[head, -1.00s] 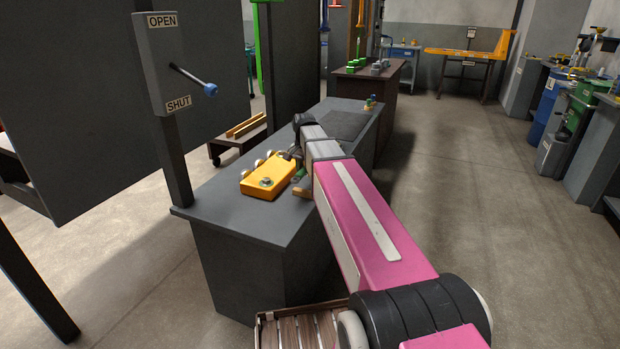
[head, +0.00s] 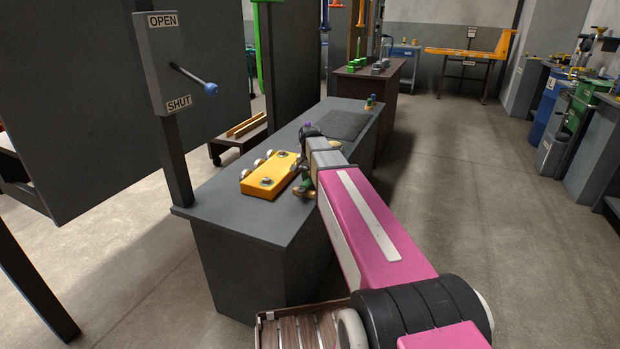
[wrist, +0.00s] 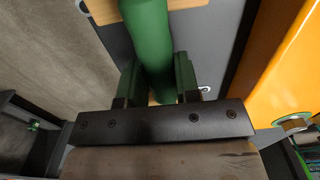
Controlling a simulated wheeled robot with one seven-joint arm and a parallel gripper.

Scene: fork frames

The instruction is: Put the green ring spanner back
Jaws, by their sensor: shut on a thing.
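My gripper (wrist: 157,85) is shut on a thick green bar (wrist: 148,35), which looks like the green ring spanner. The bar runs away from the palm between the two green fingers; its ring end cannot be made out. In the head view my gripper (head: 307,186) is over the grey bench (head: 240,222), just right of the yellow block (head: 262,186). My wrist hides most of what it holds there. In the wrist view pale wooden pieces show behind the bar, and the orange-yellow block (wrist: 275,65) is close on the right.
The yellow block carries several silver bolts. A dark mat (head: 347,124) and a small green-topped item (head: 370,102) are farther back on the bench. A post with an OPEN/SHUT lever box (head: 160,65) rises at the bench's left corner. The bench's front left is clear.

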